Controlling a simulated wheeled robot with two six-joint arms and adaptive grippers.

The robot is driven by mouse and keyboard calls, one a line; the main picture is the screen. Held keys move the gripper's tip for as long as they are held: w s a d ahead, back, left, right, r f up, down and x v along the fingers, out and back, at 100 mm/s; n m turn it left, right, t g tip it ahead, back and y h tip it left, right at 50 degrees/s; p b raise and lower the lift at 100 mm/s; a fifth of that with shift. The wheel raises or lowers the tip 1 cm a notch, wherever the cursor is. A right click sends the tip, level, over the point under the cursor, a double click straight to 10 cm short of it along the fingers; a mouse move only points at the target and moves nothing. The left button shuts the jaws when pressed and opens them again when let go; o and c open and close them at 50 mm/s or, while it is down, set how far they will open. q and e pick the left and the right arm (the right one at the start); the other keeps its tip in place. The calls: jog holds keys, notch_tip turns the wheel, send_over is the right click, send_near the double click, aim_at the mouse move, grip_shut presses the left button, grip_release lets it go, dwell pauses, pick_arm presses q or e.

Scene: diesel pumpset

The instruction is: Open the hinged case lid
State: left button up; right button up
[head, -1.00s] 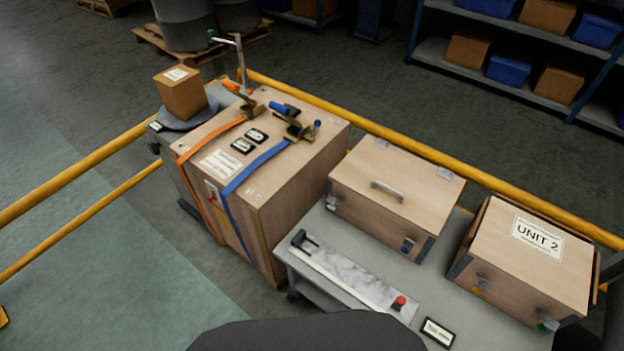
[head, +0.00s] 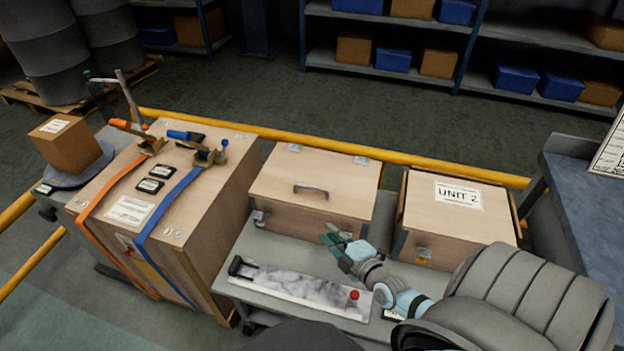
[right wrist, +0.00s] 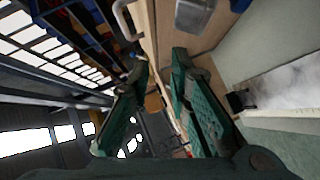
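The hinged case (head: 315,188) is a light wooden box on the grey bench in the middle of the head view. Its lid is shut, with a metal handle (head: 311,190) on top and two hinges along the far edge. A latch (head: 261,217) shows at its front left; my right gripper hides the front right. My right gripper (head: 332,238) is just in front of the case's front right, with its green fingers apart and empty. In the right wrist view the open fingers (right wrist: 160,62) show beside the case's wood and handle (right wrist: 124,18). My left gripper is not in view.
A second wooden case marked UNIT 2 (head: 455,218) stands to the right. A marble-look plate (head: 300,287) with a red knob lies in front. A large strapped crate (head: 195,215) stands left. A yellow rail (head: 330,148) runs behind.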

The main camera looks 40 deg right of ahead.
aim_at(310, 189)
jog(key=shift+n+t+h, duration=0.6)
jog(key=shift+t, duration=0.1)
jog(key=w+d+b, duration=0.1)
jog(key=w+b, duration=0.1)
jog(key=w, duration=0.2)
jog(key=w+d+b, duration=0.2)
jog(key=w, duration=0.3)
jog(key=w+d+r+b, duration=0.1)
jog(key=w+b, duration=0.2)
jog(key=w, duration=0.1)
jog(key=shift+w+d, duration=0.4)
jog(key=shift+w+b, duration=0.35)
jog(key=shift+w, duration=0.2)
jog(key=shift+r, duration=0.15)
grip_shut()
